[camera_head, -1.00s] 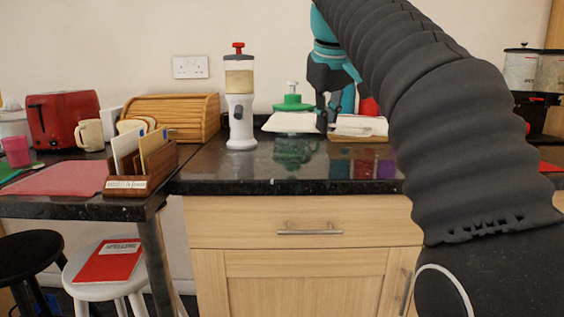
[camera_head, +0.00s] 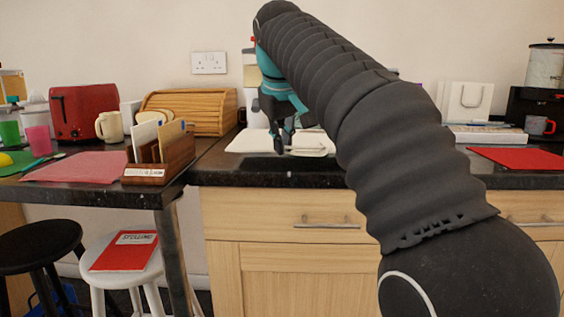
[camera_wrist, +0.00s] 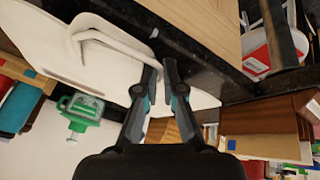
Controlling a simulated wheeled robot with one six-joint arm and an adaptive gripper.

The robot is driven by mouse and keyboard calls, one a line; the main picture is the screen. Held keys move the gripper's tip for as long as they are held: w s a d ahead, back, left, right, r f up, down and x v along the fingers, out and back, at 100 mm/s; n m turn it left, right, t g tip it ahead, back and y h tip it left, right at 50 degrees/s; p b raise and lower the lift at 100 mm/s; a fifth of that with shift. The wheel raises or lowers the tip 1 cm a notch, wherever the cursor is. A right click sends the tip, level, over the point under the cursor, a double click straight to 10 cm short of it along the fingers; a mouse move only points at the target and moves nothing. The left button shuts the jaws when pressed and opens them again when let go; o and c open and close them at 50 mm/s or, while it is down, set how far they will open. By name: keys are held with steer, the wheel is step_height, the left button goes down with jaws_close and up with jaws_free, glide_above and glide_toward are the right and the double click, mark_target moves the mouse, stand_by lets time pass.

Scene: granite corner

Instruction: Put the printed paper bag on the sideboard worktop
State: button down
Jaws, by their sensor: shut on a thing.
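A white, flat-lying thing that looks like the paper bag (camera_head: 250,142) is under my gripper on the dark sideboard worktop (camera_head: 222,175). It fills much of the upper left of the wrist view (camera_wrist: 45,42), with a curved white strip like a handle running to my fingertips. I cannot make out any print. My gripper (camera_head: 284,150) points down close to the worktop; in the wrist view its fingertips (camera_wrist: 162,64) are close together on the strip's end. The bag's far part and the exact grip are partly hidden by the fingers and arm.
A wooden bread bin (camera_head: 205,112) stands behind, left of my gripper. A green-topped dispenser (camera_wrist: 85,108) is close by. A letter rack (camera_head: 165,165) is at the left table's edge. A white handled bag (camera_head: 466,102) stands at the back right. My arm covers the worktop's middle.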

step_height(320, 180, down, 4)
steer(key=shift+r+b, duration=0.1)
steer(key=shift+b, duration=0.65)
steer(key=c, duration=1.3)
jaws_free()
steer(key=p+v, duration=0.3)
steer(key=v, duration=0.9)
steer(key=shift+p, duration=0.4)
